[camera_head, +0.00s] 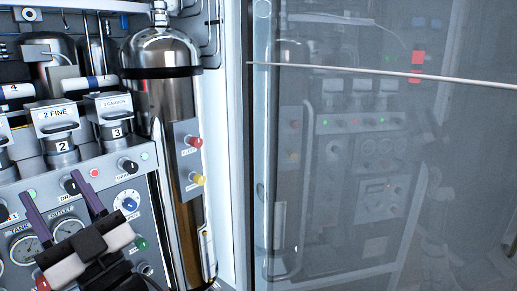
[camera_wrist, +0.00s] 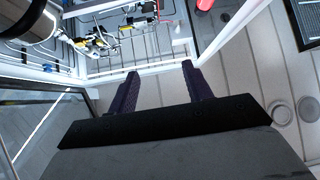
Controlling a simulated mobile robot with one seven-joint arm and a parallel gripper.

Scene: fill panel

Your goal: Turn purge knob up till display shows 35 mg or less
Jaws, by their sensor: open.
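My gripper (camera_head: 51,184) is in front of the grey panel (camera_head: 84,170) at the lower left of the head view, its two purple fingers apart and pointing up. It also shows in the wrist view (camera_wrist: 160,69), open with nothing between the fingers. A blue-faced knob (camera_head: 130,203) sits on the panel to the right of the fingers, apart from them in the picture. Black knobs (camera_head: 127,166) sit higher up. No label reading purge is legible, so I cannot tell which knob it is. No mg display is readable; my arm hides part of the lower panel.
A tall metal cylinder (camera_head: 163,105) stands right of the panel, beside red (camera_head: 194,141) and yellow (camera_head: 197,179) buttons. Numbered filter canisters (camera_head: 56,118) line the panel top. A glass door (camera_head: 380,190) fills the right. Gauges (camera_head: 68,229) sit near my gripper.

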